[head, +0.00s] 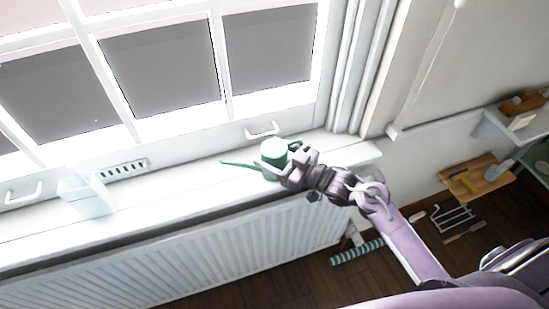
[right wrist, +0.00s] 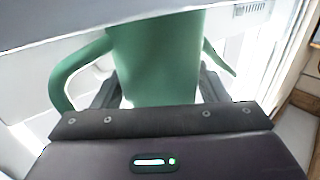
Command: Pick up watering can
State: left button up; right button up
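The green watering can (head: 272,158) stands on the white windowsill, with its thin spout pointing left. My right gripper (head: 283,164) is at the can from the right, with its fingers around the body. In the right wrist view, the green can body (right wrist: 155,60) fills the space between the fingers (right wrist: 158,90), with its curved handle on the left and the spout on the right. Small light gaps show beside the lower body, so the fingers look open around it; contact is hard to judge. My left gripper is not in view.
The window frame and a white handle (head: 262,131) are close behind the can. A white box-like container (head: 86,197) stands farther left on the sill (head: 180,194). A radiator (head: 210,255) is below. Shelves with small items (head: 480,181) are at right.

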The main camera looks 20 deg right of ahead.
jog(key=shift+r, duration=0.1)
jog(key=c, duration=0.9)
notch_tip(320, 180, up, 20)
jog(key=shift+b, duration=0.65)
